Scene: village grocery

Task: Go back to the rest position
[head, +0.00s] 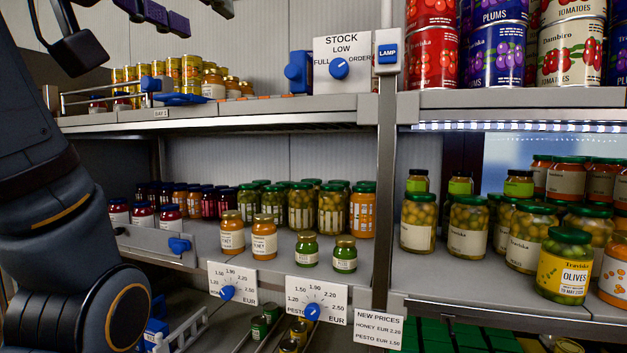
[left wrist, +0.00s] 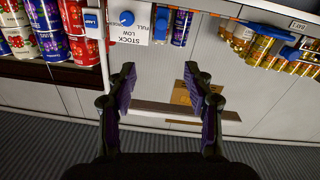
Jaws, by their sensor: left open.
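My left arm (head: 50,200) rises along the left side of the head view. My left gripper (head: 207,17) is at the top left, partly cut off by the picture edge, in front of the upper shelf. In the left wrist view the left gripper (left wrist: 160,72) has its two purple-edged fingers wide apart. Nothing is between them, and the fingers look clear of the shelf goods. My right gripper is in neither view.
A STOCK dial panel (head: 342,50) and LAMP switch (head: 388,53) are on the upper shelf. Jars of olives (head: 564,265), honey (head: 264,236) and pesto (head: 345,254) stand below. Two price dials (head: 227,292) (head: 312,312) hang on the lower shelf edge. Cans (head: 433,48) stand top right.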

